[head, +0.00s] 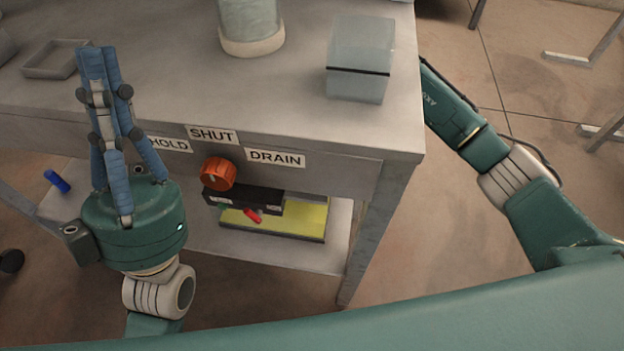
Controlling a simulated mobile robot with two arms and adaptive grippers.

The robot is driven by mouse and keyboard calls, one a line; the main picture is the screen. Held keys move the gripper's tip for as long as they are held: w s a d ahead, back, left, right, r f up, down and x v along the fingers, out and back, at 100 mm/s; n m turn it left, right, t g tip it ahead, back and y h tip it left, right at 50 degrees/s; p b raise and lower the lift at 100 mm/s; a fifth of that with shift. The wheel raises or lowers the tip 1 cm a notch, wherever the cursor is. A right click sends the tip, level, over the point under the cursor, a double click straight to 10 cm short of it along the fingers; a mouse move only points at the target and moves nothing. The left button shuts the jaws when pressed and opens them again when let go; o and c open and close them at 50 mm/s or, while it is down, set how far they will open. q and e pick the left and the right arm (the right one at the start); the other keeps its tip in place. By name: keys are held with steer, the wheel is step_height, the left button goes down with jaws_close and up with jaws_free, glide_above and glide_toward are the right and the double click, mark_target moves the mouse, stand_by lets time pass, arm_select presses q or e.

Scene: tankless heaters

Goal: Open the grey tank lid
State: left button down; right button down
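A pale grey, see-through box (361,50) stands upright at the right end of the metal bench top. A dark band runs around it below mid-height, and I cannot tell for sure which part is the lid. It looks closed. My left gripper (98,52) is up in front of the bench at the left, with its blue fingers drawn together and nothing visible between them. It is well apart from the box. My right arm (480,145) reaches along the right side of the bench, and its gripper is hidden or out of view.
A clear cylinder (250,22) with a pale base stands on the bench (220,95), left of the box. A shallow grey tray (50,62) lies far left. An orange knob (218,173) sticks out of the front panel below the SHUT label. A lower shelf (338,235) holds a yellow item (290,221).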

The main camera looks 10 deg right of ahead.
steer(key=shift+w+r, duration=0.2)
steer(key=shift+r, duration=0.05)
